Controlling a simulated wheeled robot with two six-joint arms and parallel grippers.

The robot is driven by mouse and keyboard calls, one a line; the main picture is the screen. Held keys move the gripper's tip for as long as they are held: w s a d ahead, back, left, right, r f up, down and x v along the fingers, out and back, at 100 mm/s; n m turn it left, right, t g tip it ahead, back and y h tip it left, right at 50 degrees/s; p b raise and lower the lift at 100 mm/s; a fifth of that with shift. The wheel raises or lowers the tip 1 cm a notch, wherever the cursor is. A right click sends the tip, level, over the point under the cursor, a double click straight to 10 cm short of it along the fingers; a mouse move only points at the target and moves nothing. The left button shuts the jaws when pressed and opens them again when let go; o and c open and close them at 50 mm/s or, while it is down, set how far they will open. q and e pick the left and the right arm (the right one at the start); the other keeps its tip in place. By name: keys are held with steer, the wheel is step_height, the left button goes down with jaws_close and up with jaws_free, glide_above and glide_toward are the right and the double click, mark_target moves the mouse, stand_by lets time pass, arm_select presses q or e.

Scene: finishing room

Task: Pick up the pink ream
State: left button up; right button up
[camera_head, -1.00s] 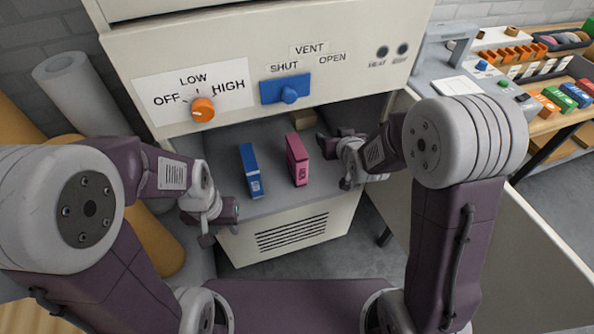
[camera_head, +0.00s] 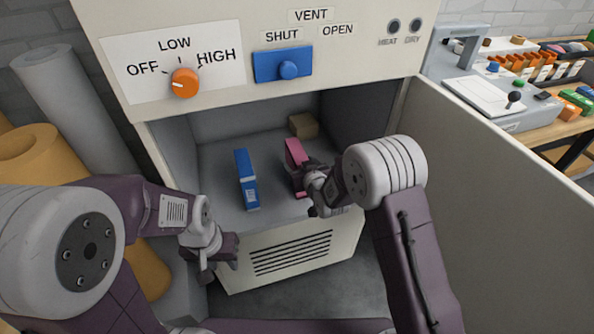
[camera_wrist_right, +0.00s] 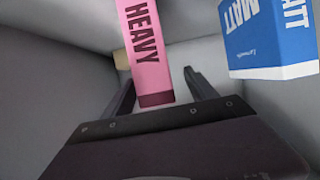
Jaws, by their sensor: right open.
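In the right wrist view the pink ream (camera_wrist_right: 152,50), marked HEAVY, is between and ahead of the two fingers of my right gripper (camera_wrist_right: 160,90). My right gripper (camera_head: 300,182) is open and hides the ream's lower part in the head view. I cannot tell whether the fingers touch it. My left gripper (camera_head: 222,255) is outside the cabinet, at its front left; its jaw state is unclear.
A small brown box (camera_head: 304,125) sits at the back of the cabinet. The cabinet door (camera_head: 500,200) hangs open at right. An orange knob (camera_head: 184,83) and blue vent slider (camera_head: 284,65) are above the opening.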

steer(key=x, duration=0.3)
steer(key=b+x, duration=0.1)
steer(key=shift+w+d+f, duration=0.15)
steer(key=shift+w+f, duration=0.1)
steer(key=shift+w, duration=0.15)
jaws_close()
steer(key=shift+w+r, duration=0.1)
steer(key=shift+r, duration=0.1)
